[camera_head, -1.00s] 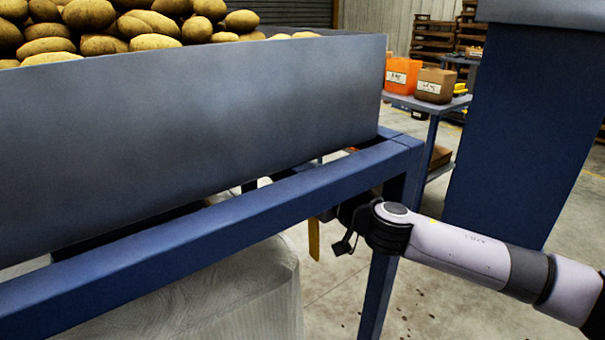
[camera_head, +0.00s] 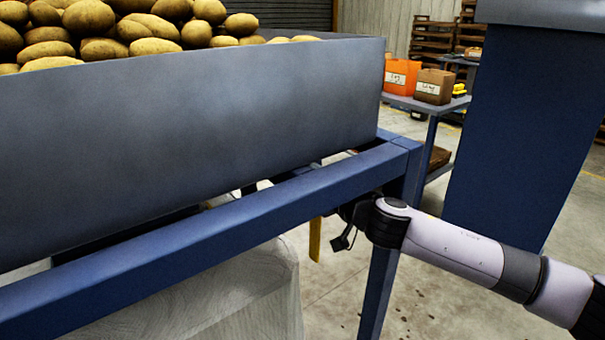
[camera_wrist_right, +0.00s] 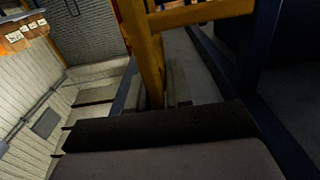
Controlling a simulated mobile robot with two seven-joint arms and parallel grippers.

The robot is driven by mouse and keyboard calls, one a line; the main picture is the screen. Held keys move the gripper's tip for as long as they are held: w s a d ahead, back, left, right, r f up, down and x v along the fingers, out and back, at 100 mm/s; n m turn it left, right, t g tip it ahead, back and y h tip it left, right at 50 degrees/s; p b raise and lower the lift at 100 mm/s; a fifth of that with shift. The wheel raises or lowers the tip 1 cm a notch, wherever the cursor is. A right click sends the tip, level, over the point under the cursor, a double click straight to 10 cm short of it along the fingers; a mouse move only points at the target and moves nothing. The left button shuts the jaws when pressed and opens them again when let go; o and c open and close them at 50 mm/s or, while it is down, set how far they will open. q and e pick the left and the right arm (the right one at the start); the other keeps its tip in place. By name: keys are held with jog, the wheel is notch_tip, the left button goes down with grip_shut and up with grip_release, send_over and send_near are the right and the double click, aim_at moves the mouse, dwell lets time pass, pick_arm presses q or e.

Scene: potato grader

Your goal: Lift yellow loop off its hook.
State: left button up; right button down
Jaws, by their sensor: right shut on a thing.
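The yellow loop (camera_head: 315,239) shows in the head view only as a short strip hanging below the blue frame beam; its upper part is hidden behind the beam. In the right wrist view the yellow loop (camera_wrist_right: 149,58) is a large upright band with a crosspiece at the top right, running down between my fingers. My right gripper (camera_wrist_right: 160,104) is shut on it. In the head view my right arm reaches in from the right, its wrist beside the frame leg, with the fingers hidden. I cannot make out the hook. My left gripper is not in view.
A grey hopper (camera_head: 200,130) full of potatoes (camera_head: 130,30) sits on the blue frame (camera_head: 230,225). A blue column (camera_head: 520,130) stands at the right. A pale sack-like block (camera_head: 220,300) is below the beam. A bench (camera_head: 425,103) with containers stands behind.

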jog(key=shift+w+d+m, duration=0.3)
jog(key=shift+d, duration=0.15)
jog(key=c, duration=1.1)
grip_release()
jog(key=shift+a, duration=0.1)
